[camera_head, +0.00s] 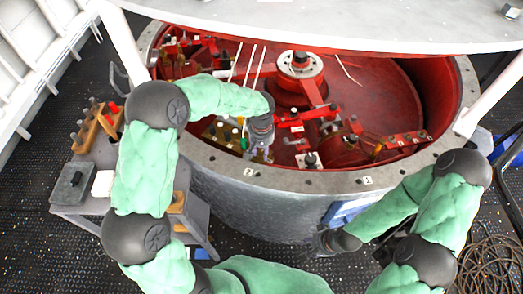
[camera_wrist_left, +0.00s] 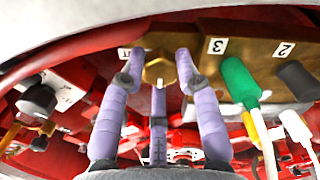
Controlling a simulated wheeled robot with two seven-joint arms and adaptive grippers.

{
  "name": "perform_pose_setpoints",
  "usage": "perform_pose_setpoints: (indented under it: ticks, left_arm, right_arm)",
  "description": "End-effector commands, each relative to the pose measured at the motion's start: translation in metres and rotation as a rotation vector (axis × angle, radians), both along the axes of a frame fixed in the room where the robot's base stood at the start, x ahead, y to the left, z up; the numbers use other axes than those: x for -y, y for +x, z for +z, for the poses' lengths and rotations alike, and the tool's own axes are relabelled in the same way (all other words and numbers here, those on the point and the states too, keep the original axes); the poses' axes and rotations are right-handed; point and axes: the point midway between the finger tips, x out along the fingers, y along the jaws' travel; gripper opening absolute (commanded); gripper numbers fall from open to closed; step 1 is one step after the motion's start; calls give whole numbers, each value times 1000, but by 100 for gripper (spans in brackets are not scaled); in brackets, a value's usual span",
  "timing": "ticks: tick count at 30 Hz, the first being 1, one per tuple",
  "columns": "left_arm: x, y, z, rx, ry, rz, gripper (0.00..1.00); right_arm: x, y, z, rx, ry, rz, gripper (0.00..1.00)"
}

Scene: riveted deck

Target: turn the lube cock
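In the left wrist view a brass block (camera_wrist_left: 258,68) carries labels 3 and 2. A brass hex-shaped fitting (camera_wrist_left: 158,70) sits at its left end by a partly hidden label; I cannot tell for sure whether it is the lube cock. My left gripper (camera_wrist_left: 160,62) has its lilac fingers spread, one tip on each side of this fitting; contact cannot be made out. In the head view my left gripper (camera_head: 258,152) reaches over the drum's near rim beside the brass block (camera_head: 222,132). My right gripper (camera_head: 325,241) is low outside the drum, its fingers unclear.
A green plug (camera_wrist_left: 240,82) and a black plug (camera_wrist_left: 297,80) with cables sit right of the fitting. A black knob (camera_wrist_left: 38,102) is at left. The drum's grey rim (camera_head: 300,182) surrounds red machinery. A side table (camera_head: 75,212) stands left; coiled rope (camera_head: 492,262) lies right.

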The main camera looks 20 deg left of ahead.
Motion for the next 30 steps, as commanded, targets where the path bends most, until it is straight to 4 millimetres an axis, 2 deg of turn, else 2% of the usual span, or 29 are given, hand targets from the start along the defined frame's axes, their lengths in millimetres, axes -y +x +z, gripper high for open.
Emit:
perform_pose_setpoints:
  ticks: [14,20,30]
  left_arm:
    - [0,-1,0,-2,0,-73,0]
    - [0,-1,1,-3,1,-209,0]
    - [0,-1,1,-4,0,-529,0]
  right_arm:
    - [0,0,7,0,0,0,40]
    - [0,0,17,0,0,0,40]
    - [0,0,39,0,0,0,40]
